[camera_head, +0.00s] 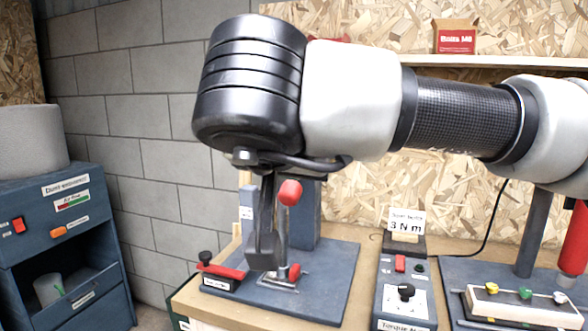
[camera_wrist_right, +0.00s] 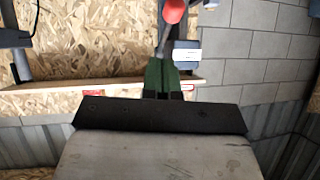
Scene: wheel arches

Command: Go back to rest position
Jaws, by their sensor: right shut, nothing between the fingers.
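My right arm reaches in from the right across the head view. Its gripper (camera_head: 263,248) points down and is shut, with nothing seen between its fingers. It hangs in front of a blue-grey fixture plate (camera_head: 325,285), close to a toggle clamp with a red handle tip (camera_head: 290,192). I cannot tell whether they touch. In the right wrist view, a red knob (camera_wrist_right: 173,11) shows at the top, beyond a dark green piece (camera_wrist_right: 162,76). My left gripper is not in view.
A wooden workbench (camera_head: 190,299) carries a torque control box (camera_head: 404,293), a "3 Nm" sign (camera_head: 406,222) and a panel with coloured knobs (camera_head: 520,304). A blue cabinet (camera_head: 75,225) stands at left. A shelf (camera_head: 500,62) holds a red box (camera_head: 456,40). Open space lies between cabinet and bench.

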